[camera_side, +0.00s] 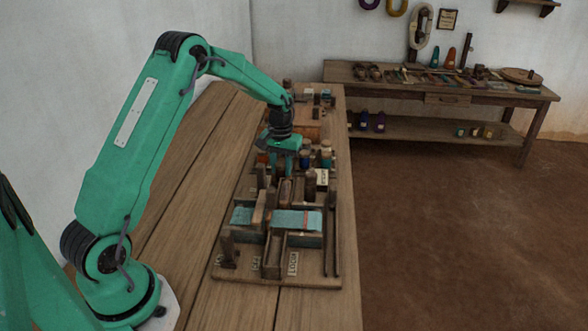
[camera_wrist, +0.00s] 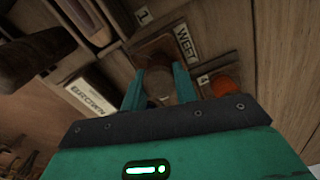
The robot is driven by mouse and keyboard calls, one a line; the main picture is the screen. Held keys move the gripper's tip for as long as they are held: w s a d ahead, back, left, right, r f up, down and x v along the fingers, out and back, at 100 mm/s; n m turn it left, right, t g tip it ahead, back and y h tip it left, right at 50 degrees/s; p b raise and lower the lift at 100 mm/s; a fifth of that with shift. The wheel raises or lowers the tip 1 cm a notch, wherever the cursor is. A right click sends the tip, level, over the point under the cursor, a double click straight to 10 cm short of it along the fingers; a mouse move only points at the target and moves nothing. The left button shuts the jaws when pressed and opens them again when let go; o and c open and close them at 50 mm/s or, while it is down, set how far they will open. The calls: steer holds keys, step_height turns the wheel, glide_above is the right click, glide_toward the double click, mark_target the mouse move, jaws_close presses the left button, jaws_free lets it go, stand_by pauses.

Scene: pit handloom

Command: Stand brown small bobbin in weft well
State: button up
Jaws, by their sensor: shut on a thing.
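My gripper (camera_wrist: 158,88) points down at the loom board, its two green fingers shut on a small brown bobbin (camera_wrist: 159,90), seen from its round end. The weft well (camera_wrist: 152,50), a brown wooden block beside the "WEFT" label (camera_wrist: 186,43), lies just beyond and around the fingertips in the wrist view. I cannot tell whether the bobbin's lower end is inside the well or above it. In the side view my gripper (camera_side: 284,158) is low among the board's parts, and the bobbin cannot be made out there.
An orange round top (camera_wrist: 225,86) stands close right of the fingers, by a "4" label. In the side view, upright posts and a teal cloth (camera_side: 297,220) stand in front; small bobbins (camera_side: 326,156) stand to the right.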

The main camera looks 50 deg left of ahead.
mark_target(281, 163)
steer(key=shift+f, duration=0.2)
steer(key=o, duration=1)
steer(key=shift+c, duration=0.2)
step_height(281, 163, up, 12)
steer(key=shift+r, duration=0.15)
stand_by(0.6)
